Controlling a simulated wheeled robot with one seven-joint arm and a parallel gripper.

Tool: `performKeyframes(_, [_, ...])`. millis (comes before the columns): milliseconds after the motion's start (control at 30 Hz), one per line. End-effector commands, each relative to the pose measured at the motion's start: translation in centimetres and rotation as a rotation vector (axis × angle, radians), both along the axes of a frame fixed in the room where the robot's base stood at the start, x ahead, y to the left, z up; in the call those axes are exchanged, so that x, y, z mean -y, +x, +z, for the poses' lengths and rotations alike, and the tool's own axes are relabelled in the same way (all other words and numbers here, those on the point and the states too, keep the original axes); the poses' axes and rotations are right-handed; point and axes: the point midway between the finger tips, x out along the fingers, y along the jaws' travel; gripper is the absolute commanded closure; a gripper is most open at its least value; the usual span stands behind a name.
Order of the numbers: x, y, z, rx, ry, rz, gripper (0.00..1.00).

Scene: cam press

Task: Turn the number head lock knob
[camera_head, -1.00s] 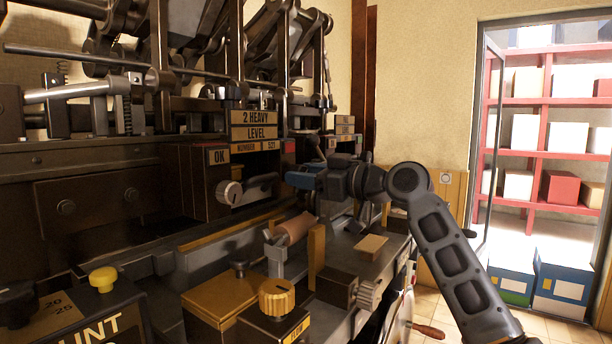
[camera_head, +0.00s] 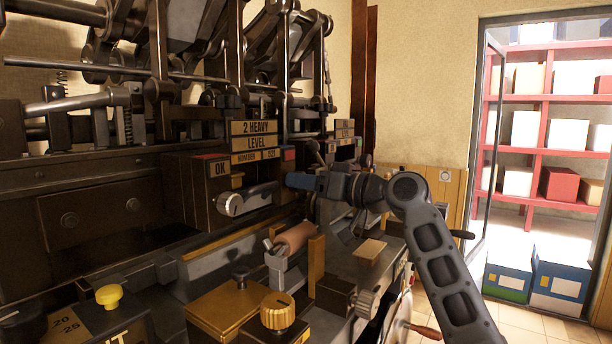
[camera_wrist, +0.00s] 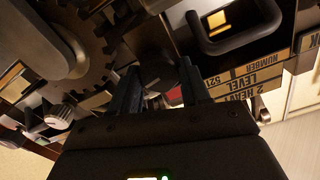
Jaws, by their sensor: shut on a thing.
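A dark round knob (camera_wrist: 158,75) sits between the two fingers of my gripper (camera_wrist: 160,92) in the wrist view. The fingers are shut on it, one on each side; it looks like the number head lock knob. In the head view my gripper (camera_head: 302,181) reaches in from the right, just right of the dark number head (camera_head: 198,192), and hides the knob. The head's labels (camera_head: 254,142) read 2 HEAVY, LEVEL and NUMBER. They appear upside down in the wrist view (camera_wrist: 258,82).
Below are a copper roller (camera_head: 296,236) and a brass knob (camera_head: 277,310). Open floor lies at right.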

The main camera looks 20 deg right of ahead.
Motion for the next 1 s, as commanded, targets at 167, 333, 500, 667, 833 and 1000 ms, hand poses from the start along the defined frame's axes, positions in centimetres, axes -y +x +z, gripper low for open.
performKeyframes(167, [0.02, 0.03, 0.41, -0.099, 0.137, 0.0, 0.84])
performKeyframes(333, [0.06, 0.08, 0.42, -0.193, 0.267, 0.0, 0.84])
performKeyframes(500, [0.13, 0.09, 0.39, -0.288, 0.398, -0.002, 0.84])
performKeyframes(667, [0.17, 0.11, 0.41, -0.377, 0.522, -0.002, 0.84])
performKeyframes(833, [0.21, 0.14, 0.36, -0.472, 0.652, -0.002, 0.84])
performKeyframes(1000, [0.28, 0.14, 0.34, -0.566, 0.783, -0.002, 0.84])
